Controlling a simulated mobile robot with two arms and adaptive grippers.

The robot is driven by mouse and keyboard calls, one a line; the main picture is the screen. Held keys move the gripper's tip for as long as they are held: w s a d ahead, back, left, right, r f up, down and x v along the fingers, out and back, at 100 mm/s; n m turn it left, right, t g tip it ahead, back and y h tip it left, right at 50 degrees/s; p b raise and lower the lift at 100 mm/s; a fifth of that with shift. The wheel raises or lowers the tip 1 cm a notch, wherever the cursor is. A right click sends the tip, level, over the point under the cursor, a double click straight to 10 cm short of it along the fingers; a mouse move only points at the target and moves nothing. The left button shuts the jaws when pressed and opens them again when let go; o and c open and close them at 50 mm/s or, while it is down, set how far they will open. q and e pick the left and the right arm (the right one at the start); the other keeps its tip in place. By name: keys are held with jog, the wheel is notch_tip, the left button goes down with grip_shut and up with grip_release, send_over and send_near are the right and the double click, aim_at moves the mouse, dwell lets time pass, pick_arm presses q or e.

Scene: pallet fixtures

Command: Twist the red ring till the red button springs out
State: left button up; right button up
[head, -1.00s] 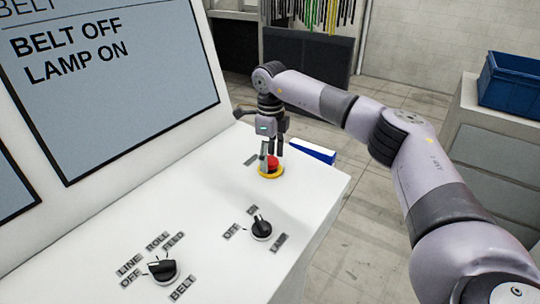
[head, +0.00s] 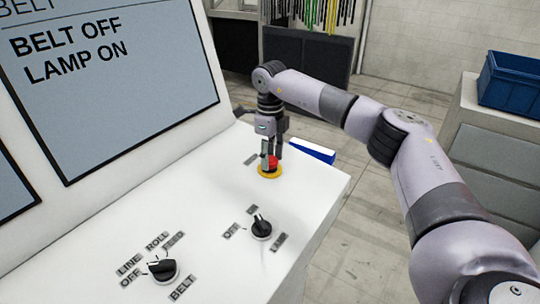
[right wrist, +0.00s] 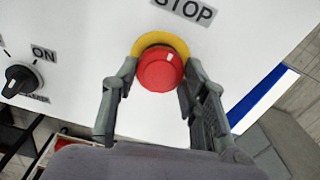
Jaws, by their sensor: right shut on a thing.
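The red button (right wrist: 159,77) is a round red head on a yellow collar (right wrist: 150,40), below a STOP label in the right wrist view. A white mark shows on its red rim, and I cannot tell a separate ring from the head. In the head view the red button (head: 273,161) is near the far right corner of the white panel, partly behind a finger. My right gripper (head: 271,157) points down over it, its fingers on either side of the red head, shut on the red ring. In the right wrist view the gripper (right wrist: 157,82) straddles it. My left gripper is not in view.
The white panel (head: 205,210) also carries a black lamp knob (head: 261,228) and a black belt knob (head: 162,268). The screen (head: 110,80) reads BELT OFF, LAMP ON. A blue bin (head: 512,85) stands at the right on a grey cabinet.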

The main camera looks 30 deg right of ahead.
jog(key=shift+r+m, duration=0.1)
jog(key=shift+m, duration=2.3)
jog(key=o, duration=1.2)
notch_tip(320, 180, up, 12)
jog(key=shift+f, duration=0.1)
